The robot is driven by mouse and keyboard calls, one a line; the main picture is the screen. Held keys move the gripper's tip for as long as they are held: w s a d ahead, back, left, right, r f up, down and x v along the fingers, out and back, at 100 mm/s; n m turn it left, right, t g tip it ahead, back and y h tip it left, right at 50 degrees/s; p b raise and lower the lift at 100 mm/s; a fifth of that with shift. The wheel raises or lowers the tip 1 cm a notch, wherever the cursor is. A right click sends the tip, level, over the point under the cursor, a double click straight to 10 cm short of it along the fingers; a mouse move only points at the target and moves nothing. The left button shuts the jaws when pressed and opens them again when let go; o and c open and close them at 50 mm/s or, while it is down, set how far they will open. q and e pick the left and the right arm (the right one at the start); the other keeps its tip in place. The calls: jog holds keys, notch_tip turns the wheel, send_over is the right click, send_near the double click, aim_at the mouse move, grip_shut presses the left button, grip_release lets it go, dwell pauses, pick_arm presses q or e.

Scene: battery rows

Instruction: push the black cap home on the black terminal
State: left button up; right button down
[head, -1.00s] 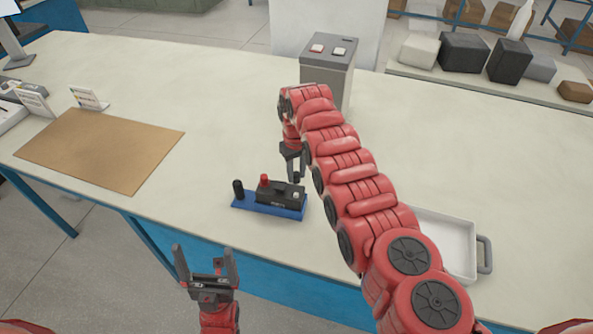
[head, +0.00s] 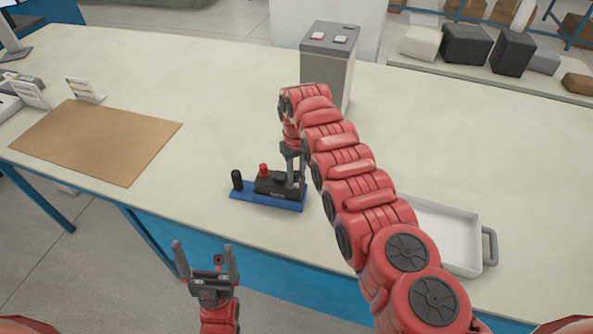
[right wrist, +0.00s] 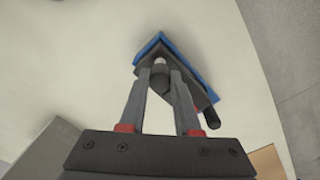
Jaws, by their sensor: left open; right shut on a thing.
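The black battery (head: 268,186) sits on a blue base (head: 262,204) near the table's front edge, with a red cap (head: 263,169) on its left part. My right gripper (head: 294,182) is low over the battery's right end. In the right wrist view it is shut on the black cap (right wrist: 160,82). The pale terminal (right wrist: 159,62) shows just beyond the cap in that view. I cannot tell how far the cap sits on it. In the head view the fingers hide cap and terminal. My left gripper (head: 207,262) is open and empty, in front of the table.
A black upright post (head: 237,180) stands on the base's left end. A grey box with buttons (head: 328,65) stands behind my right arm. A white tray (head: 440,258) is at right, and a brown mat (head: 95,142) at left. The table between mat and battery is clear.

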dwell(0.4)
jog(key=shift+r+p, duration=0.1)
jog(key=shift+p, duration=0.4)
jog(key=shift+s, duration=0.1)
jog(key=shift+f, duration=0.2)
dwell(0.5)
jog(key=shift+f+b, duration=0.35)
jog(key=shift+b, duration=0.2)
jog(key=shift+f+b, duration=0.25)
jog(key=shift+b, duration=0.05)
jog(key=shift+f+b, duration=0.3)
jog(key=shift+f+b, duration=0.45)
jog(key=shift+b, duration=0.05)
dwell(0.9)
